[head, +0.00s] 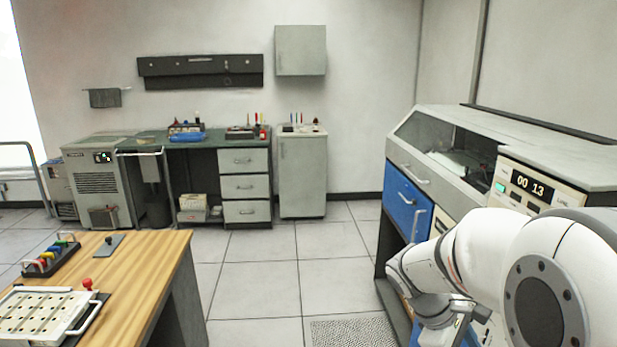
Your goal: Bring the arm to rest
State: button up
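My arm reaches in from the lower right of the head view, with its white links bent in front of the card machine (460,130). My gripper (462,335) is at the bottom edge, low beside the machine's front and partly cut off by the frame. Its fingers are too small and hidden to show whether they are open or shut. No held object can be made out.
A wooden table (150,262) stands at the lower left with a white tray (45,312) and a dark rack (50,255) on it. A green-topped bench (190,143) and a grey cabinet (303,175) line the back wall. The tiled floor (270,262) between is clear.

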jog(key=s+a+r+m+t+y, duration=0.3)
jog(key=s+a+m+t+y, duration=0.2)
jog(key=a+m, duration=0.4)
jog(key=s+a+y, duration=0.1)
jog(key=s+a, duration=0.1)
jog(key=a, duration=0.2)
jog(key=shift+s+y, duration=0.25)
jog(key=shift+y, duration=0.05)
jog(key=shift+c, duration=0.2)
dwell(0.7)
